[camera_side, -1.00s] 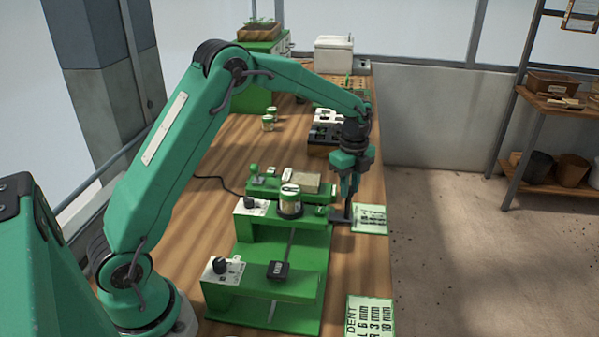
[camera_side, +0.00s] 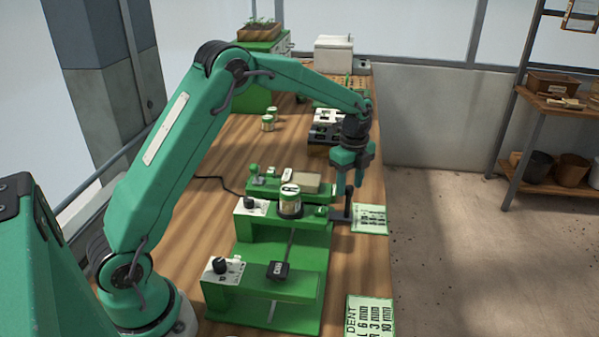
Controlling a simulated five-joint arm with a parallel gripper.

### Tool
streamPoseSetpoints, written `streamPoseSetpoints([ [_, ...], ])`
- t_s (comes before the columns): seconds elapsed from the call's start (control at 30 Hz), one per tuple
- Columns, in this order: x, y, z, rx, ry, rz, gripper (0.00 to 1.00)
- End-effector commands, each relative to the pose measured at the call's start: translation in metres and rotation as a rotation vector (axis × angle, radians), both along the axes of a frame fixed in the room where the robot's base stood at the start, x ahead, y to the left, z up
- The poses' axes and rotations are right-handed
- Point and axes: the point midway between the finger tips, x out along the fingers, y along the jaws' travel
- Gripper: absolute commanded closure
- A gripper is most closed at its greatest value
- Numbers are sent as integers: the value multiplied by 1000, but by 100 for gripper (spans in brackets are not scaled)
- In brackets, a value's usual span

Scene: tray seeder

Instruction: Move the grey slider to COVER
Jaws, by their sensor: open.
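The green seeder (camera_side: 310,258) stands on the bench. A black block (camera_side: 278,270) sits lower down on the seeder's front, by the rod. Whether a finger touches the post cannot be told. No COVER label can be read from here.
A striped canister (camera_side: 290,199) stands on the seeder. Knobs (camera_side: 220,266) are on its left side. Printed cards lie at the right edge of the bench (camera_side: 369,219) and at the front (camera_side: 370,315). Dark trays (camera_side: 326,133) stand behind; floor is free to the right.

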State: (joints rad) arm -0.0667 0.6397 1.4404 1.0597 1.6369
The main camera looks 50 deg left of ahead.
Motion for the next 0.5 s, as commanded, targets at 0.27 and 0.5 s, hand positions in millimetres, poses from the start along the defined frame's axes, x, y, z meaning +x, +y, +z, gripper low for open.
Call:
streamPoseSetpoints([
  [0.27, 1, 0, 30, 0, -4, 0, 56],
  [0.5, 1, 1, 60, 0, -5, 1, 56],
])
